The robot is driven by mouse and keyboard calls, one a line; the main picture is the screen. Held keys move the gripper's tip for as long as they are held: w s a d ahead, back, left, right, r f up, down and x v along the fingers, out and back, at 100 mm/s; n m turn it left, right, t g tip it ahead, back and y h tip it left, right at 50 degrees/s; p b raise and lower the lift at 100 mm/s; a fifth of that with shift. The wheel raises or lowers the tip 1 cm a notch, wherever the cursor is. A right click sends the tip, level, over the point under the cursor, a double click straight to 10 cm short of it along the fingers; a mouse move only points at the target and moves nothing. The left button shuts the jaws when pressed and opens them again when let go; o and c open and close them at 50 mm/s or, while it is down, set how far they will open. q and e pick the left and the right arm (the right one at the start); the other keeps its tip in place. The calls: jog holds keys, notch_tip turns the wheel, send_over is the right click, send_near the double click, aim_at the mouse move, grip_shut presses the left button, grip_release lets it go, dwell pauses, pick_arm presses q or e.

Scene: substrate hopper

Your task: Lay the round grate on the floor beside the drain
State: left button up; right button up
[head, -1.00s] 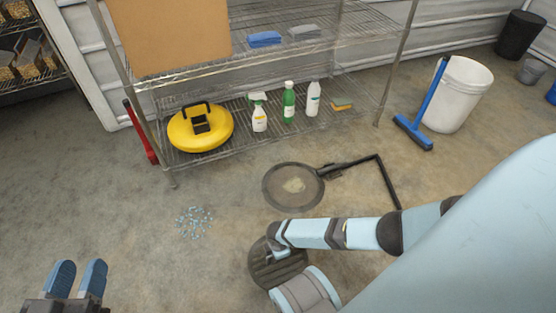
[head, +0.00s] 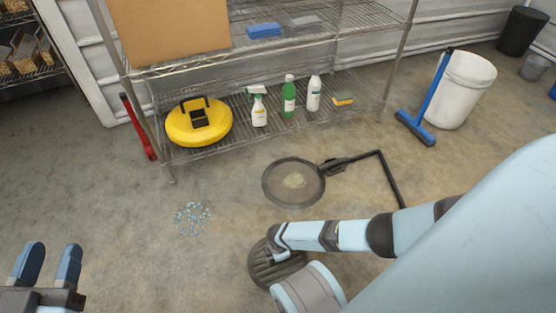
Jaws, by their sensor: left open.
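A dark, slatted round grate (head: 262,273) shows at the lower middle, partly hidden by my right arm. A dark-rimmed round drain (head: 291,184) with a pale patch in it lies on the floor just beyond the grate. My right arm reaches in from the right and ends over the grate; my right gripper's fingers cannot be made out, so I cannot tell if it holds the grate. Whether the grate touches the floor is also unclear. My left gripper (head: 48,267) is open and empty at the lower left, well away from the grate.
A dark bent bar (head: 382,166) lies right of the drain. Small blue bits (head: 192,218) are scattered on the floor to its left. Behind stands a wire shelf (head: 225,142) with bottles and a yellow round item (head: 190,130). A blue squeegee (head: 428,110) leans on a white bucket (head: 466,92).

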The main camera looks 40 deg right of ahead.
jog(key=shift+o, duration=1.2)
pick_arm(q)
jog(key=shift+r, duration=0.1)
pick_arm(e)
jog(key=shift+r, duration=0.15)
jog(key=shift+r+p, duration=0.65)
jog(key=shift+r, duration=0.15)
pick_arm(q)
jog(key=s+n+p, duration=0.1)
jog(key=p, duration=0.1)
jog(key=s+d+n+g+p, duration=0.1)
jog(key=n+p, duration=0.1)
jog(key=s+d+n+p, duration=0.1)
jog(key=p, duration=0.1)
jog(key=shift+r+g+y, duration=0.3)
jog(key=shift+y, duration=0.1)
pick_arm(e)
notch_tip(320, 180, up, 10)
jog(key=shift+r, duration=0.2)
